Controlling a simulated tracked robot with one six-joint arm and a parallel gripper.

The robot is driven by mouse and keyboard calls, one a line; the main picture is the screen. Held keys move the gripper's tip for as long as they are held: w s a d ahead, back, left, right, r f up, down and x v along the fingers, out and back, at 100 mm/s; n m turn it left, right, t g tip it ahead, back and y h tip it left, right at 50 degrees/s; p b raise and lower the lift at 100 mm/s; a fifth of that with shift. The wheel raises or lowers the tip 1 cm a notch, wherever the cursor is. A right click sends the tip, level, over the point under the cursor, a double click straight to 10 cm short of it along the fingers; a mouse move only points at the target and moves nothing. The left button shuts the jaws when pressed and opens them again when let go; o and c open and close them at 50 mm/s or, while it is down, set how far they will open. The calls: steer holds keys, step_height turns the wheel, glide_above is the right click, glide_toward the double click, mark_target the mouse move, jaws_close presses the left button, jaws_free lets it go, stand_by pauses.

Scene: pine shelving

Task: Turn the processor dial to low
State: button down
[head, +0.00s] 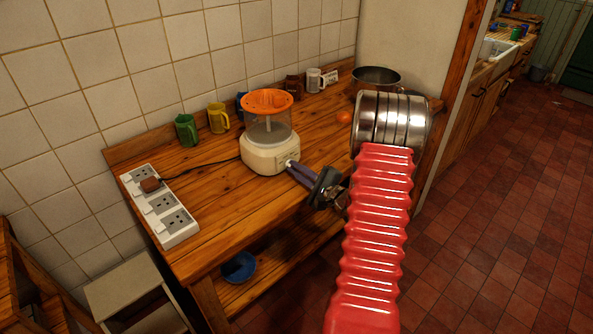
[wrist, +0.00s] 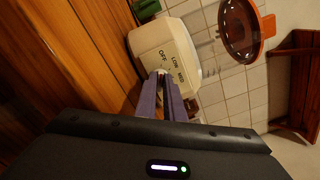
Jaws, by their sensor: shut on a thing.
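The food processor (head: 266,155) has a cream base, a clear bowl and an orange top, and stands upright on the wooden worktop. In the wrist view its base (wrist: 150,42) shows the printed words OFF, LOW and MED around the dial (wrist: 162,72). My gripper (head: 290,163) reaches the front of the base. Its two purple-grey fingers (wrist: 163,77) are shut on the dial. The fingertips hide most of the dial, so I cannot tell which word it points to.
A white power strip (head: 182,226) with a brown plug lies at the worktop's left end. Several mugs, including a green one (head: 187,130) and a yellow one (head: 218,118), stand along the wall. A metal pot (head: 376,78) stands at the far right.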

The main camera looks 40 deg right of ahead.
steer(key=shift+a+f, duration=0.1)
steer(key=m, duration=0.3)
steer(key=shift+m, duration=2.2)
steer(key=c, duration=1.9)
jaws_free()
steer(key=shift+o, duration=0.2)
steer(key=shift+s, duration=0.1)
steer(key=s, duration=1.3)
steer(key=shift+s+d, duration=0.35)
